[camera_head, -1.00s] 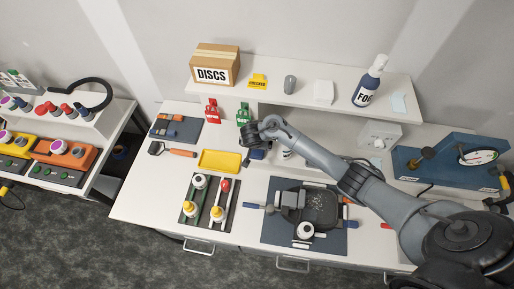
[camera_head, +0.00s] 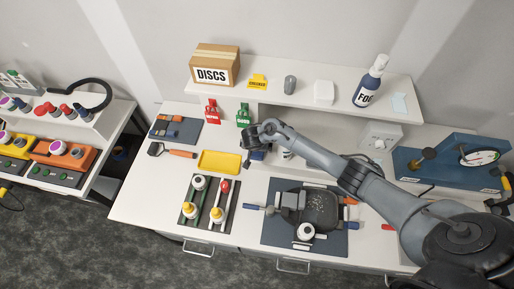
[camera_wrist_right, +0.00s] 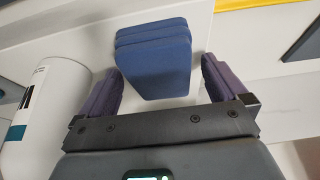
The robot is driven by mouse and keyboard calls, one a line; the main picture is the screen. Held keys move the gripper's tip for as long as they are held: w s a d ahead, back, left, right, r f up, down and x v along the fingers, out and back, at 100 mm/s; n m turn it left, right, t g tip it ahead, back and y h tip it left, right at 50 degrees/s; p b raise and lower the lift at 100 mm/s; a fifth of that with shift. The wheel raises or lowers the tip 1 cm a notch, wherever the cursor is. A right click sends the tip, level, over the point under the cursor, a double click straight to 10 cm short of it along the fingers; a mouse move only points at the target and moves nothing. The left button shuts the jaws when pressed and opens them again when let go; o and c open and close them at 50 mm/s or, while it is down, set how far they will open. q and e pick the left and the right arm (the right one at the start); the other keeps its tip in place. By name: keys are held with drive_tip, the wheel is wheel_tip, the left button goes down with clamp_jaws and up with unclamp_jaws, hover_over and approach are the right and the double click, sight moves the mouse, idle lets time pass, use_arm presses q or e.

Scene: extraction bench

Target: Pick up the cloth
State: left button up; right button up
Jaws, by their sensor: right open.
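The cloth (camera_wrist_right: 153,58) is a dark blue folded stack in the right wrist view. It also shows as a small blue patch (camera_head: 257,156) under the gripper in the head view, partly hidden. My right gripper (camera_wrist_right: 160,68) is open, with one purple-padded finger on each side of the cloth's near part. I see gaps between the fingers and the cloth, and cannot tell its height over the bench. In the head view my right gripper (camera_head: 252,152) is small and partly hidden by its wrist. My left gripper is in neither view.
A white cylindrical container (camera_wrist_right: 48,100) stands close to the left finger in the wrist view. A yellow tray (camera_head: 220,162) lies left of the gripper in the head view. Red and green tagged items (camera_head: 243,115) stand behind. The raised shelf (camera_head: 300,92) overhangs the back.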

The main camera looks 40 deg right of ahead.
drive_tip(key=shift+f, duration=0.1)
idle(0.3)
drive_tip(key=c, duration=1.1)
drive_tip(key=shift+r, duration=0.25)
drive_tip(key=v, duration=0.3)
drive_tip(key=shift+w+d+r, duration=0.15)
drive_tip(key=shift+w+r, duration=0.1)
drive_tip(key=shift+r, duration=0.15)
drive_tip(key=shift+s+a+b, duration=0.2)
drive_tip(key=shift+s+a, duration=1.7)
drive_tip(key=shift+a, duration=0.3)
drive_tip(key=shift+s+a+b, duration=0.2)
drive_tip(key=shift+s+a, duration=1.7)
drive_tip(key=shift+a, duration=0.35)
drive_tip(key=shift+s+a+b, duration=0.2)
drive_tip(key=shift+s+a, duration=1.65)
drive_tip(key=shift+a, duration=0.35)
